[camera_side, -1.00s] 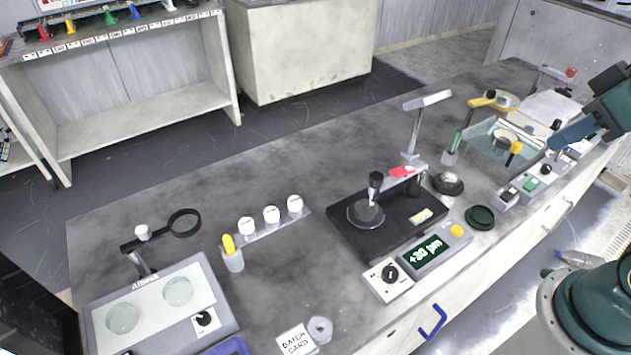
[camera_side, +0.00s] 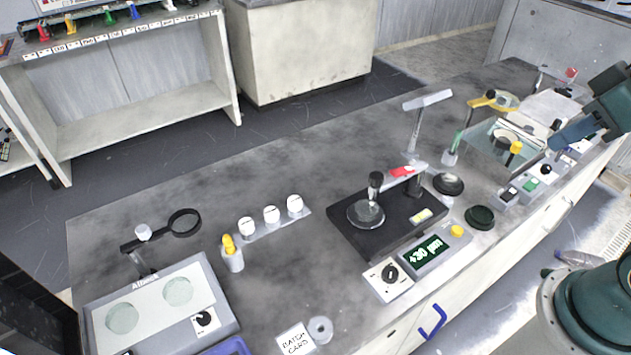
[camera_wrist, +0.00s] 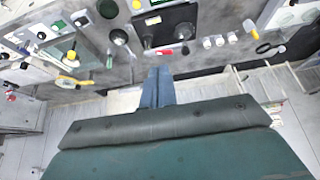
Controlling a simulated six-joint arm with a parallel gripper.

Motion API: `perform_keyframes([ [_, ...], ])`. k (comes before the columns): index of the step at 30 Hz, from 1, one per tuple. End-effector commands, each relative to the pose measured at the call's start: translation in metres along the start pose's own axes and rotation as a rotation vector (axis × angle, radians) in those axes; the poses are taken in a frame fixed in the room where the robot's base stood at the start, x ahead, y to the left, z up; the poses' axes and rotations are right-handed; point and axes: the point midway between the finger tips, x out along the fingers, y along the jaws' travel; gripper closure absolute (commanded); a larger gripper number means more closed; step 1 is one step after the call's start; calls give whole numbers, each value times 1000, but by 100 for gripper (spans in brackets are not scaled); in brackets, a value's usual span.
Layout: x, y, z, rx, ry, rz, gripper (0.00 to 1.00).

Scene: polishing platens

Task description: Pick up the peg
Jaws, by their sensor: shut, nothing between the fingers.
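No part in view is plainly marked as the peg. A short upright piece with a black top (camera_side: 375,186) stands on the round disc of the black polishing unit (camera_side: 345,230); I cannot tell if it is the peg. My gripper (camera_side: 558,139) is at the right, above the far right of the bench and well apart from that piece. In the wrist view its blue fingers (camera_wrist: 158,75) are together with nothing between them. The black unit also shows at the top of the wrist view (camera_wrist: 160,17).
A lamp (camera_side: 427,100) stands behind the black unit. A clear tank (camera_side: 489,150) is near my gripper. The back left of the bench is clear.

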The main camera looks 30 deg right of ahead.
Motion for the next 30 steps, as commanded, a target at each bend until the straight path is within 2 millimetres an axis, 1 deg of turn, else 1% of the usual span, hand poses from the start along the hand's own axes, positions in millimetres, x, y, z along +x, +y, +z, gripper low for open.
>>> perform_keyframes([
  [5,0,0,0,0,0,0,100],
  [6,0,0,0,0,0,0,98],
  [8,0,0,0,0,0,0,86],
  [12,0,0,0,0,0,0,59],
  [14,0,0,0,0,0,0,47],
  [15,0,0,0,0,0,0,43],
  [25,0,0,-2,-5,-1,-1,43],
  [30,-1,-2,-13,-42,-13,-6,43],
])
